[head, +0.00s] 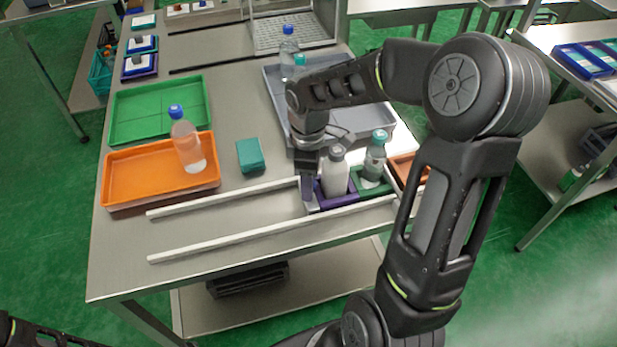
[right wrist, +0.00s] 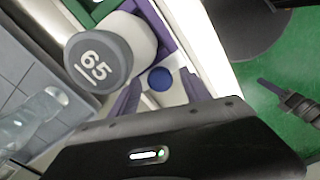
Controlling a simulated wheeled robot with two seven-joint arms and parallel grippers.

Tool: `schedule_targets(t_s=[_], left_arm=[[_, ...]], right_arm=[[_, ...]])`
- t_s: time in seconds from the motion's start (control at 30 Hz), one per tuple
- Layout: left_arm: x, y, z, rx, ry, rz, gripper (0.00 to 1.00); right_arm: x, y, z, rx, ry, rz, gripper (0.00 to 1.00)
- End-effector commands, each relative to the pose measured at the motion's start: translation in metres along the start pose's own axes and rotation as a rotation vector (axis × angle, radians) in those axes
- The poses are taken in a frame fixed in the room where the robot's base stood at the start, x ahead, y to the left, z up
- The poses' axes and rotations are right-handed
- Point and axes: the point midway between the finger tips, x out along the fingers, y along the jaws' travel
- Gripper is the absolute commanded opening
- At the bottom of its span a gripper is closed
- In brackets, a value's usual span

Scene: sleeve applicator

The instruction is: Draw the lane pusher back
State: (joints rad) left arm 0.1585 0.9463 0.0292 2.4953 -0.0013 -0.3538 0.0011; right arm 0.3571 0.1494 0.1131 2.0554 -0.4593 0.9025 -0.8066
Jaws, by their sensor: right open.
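Two white rails (head: 225,232) form a lane along the table's front. My right gripper (head: 307,188) is open, pointing down just left of the bottle. In the right wrist view a round blue knob (right wrist: 161,78) lies between its fingertips; I cannot tell whether they touch it. The pusher's body is not clearly visible. A dark part with a purple-grey tip (right wrist: 272,88), possibly my left gripper, is over the floor.
A green tray (head: 372,186) with a teal-capped bottle (head: 375,158) stands right of the purple one. An orange tray (head: 130,183) with a clear blue-capped bottle (head: 187,143) and a teal box (head: 250,155) lie behind the lane. The lane's left stretch is clear.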

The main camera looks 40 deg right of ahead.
Motion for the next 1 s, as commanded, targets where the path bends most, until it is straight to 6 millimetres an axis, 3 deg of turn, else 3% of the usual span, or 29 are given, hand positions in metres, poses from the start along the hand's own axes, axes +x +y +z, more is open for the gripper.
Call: schedule_targets(t_s=[0.23,0.9,1.0], left_arm=[[0.0001,0.0,0.0001,0.0,0.0,0.0,0.0],[0.0,0.0,0.0,0.0,0.0,0.0,0.0],[0.0,0.0,0.0,0.0,0.0,0.0,0.0]], right_arm=[[0.0004,0.0,0.0001,0.0,0.0,0.0,0.54],[-0.0001,0.0001,0.0,0.0,0.0,0.0,0.0],[-0.0001,0.0001,0.0,0.0,0.0,0.0,0.0]])
